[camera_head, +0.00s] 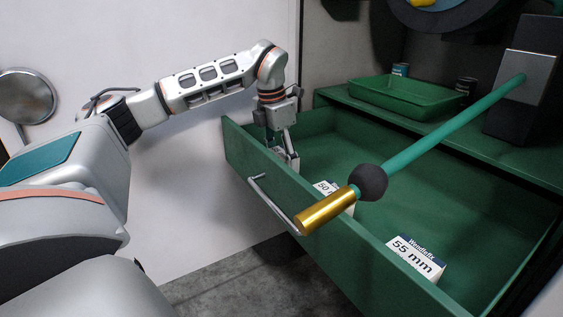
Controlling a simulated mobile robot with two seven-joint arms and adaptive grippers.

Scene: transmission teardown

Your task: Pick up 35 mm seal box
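No box with a readable 35 mm label shows. The open green drawer (250,160) holds a white box marked 55 mm (416,256) at its near right end. Another white box (325,187), whose label seems to read 50 mm, is partly hidden behind the brass handle and the drawer front. My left gripper (288,157) points down into the far left end of the drawer, just behind its front wall. Its fingertips are small and partly hidden, and I cannot tell whether they hold anything. My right gripper is not in view.
A teal lever (445,128) with a black ball (368,182) and brass handle (327,210) crosses above the drawer. A drawer pull (272,205) juts from the front. A green tray (405,97) and small cans (400,69) stand on the shelf behind.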

